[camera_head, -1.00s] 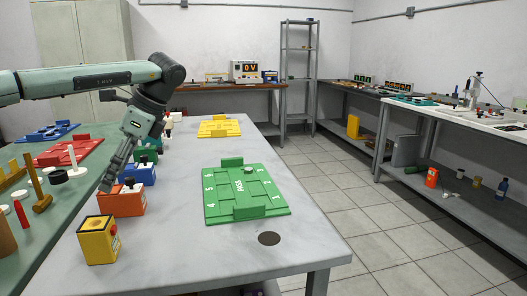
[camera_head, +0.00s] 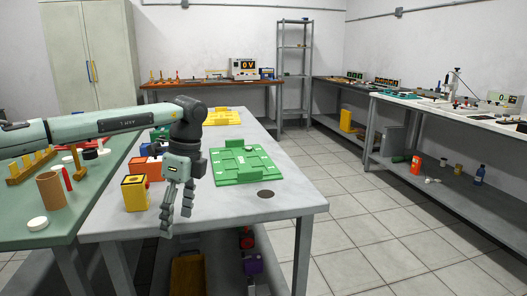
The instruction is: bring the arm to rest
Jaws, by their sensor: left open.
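My left arm (camera_head: 110,124) comes in from the left, crosses above the green table and bends down at a dark joint. My left gripper (camera_head: 177,225) hangs at the front edge of the grey table, fingers pointing down and apart, with nothing between them. A yellow block (camera_head: 135,193) stands just left of the fingers. The green board (camera_head: 245,163) lies flat to the right of the gripper, apart from it. An orange block (camera_head: 150,168) is partly hidden behind the arm. My right gripper does not show.
A green table (camera_head: 25,215) on the left holds a brown cup (camera_head: 50,190) and a white disc (camera_head: 38,223). A yellow board (camera_head: 222,117) lies at the back. Tiled floor is open on the right.

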